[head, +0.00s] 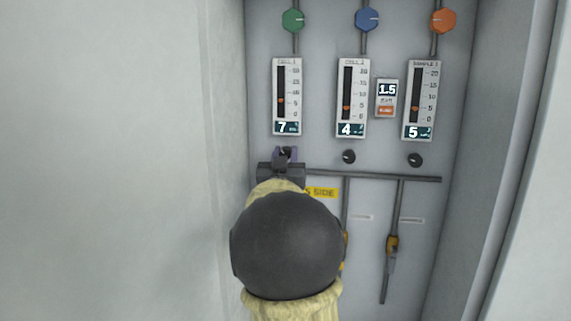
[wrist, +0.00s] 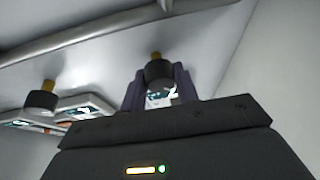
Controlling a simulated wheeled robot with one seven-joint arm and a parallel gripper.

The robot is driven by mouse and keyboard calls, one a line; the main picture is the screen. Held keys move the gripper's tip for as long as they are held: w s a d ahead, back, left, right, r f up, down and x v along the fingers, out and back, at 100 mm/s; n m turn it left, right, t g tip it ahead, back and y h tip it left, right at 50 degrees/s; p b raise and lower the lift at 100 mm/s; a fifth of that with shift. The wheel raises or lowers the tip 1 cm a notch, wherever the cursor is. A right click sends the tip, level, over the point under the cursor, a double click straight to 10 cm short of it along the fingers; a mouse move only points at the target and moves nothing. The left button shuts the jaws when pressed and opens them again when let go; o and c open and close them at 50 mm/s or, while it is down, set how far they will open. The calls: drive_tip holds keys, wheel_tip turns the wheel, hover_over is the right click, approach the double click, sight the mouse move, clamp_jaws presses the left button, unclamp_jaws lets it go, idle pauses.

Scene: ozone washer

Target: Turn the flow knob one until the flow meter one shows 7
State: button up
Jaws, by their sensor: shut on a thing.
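Flow meter one (head: 286,92), the leftmost of three, shows 7 on its display, with its orange float low on the scale. My gripper (head: 285,155) is right below it in the head view, in line with the other two knobs. In the wrist view, my gripper's purple fingers (wrist: 160,88) are shut on a black knob on a brass stem, flow knob one (wrist: 158,73). In the head view the gripper hides most of that knob.
The middle meter (head: 352,98) shows 4 and the right meter (head: 421,100) shows 5. Their black knobs, middle (head: 348,156) and right (head: 415,160), sit below them. A small 1.5 display (head: 387,97) is between them. A horizontal pipe (head: 380,177) runs below; the cabinet's left wall (head: 222,120) is close.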

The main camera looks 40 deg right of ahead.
drive_tip(key=shift+f+m+b, duration=0.15)
drive_tip(key=shift+m+b, duration=0.45)
drive_tip(key=shift+b, duration=0.1)
drive_tip(key=shift+r+h, duration=0.2)
drive_tip(key=shift+h, duration=0.1)
drive_tip(key=o, duration=1)
drive_tip(key=b+v, duration=0.7)
drive_tip(key=v, duration=1)
drive_tip(key=shift+a+b, duration=0.3)
drive_tip(key=shift+a, duration=0.05)
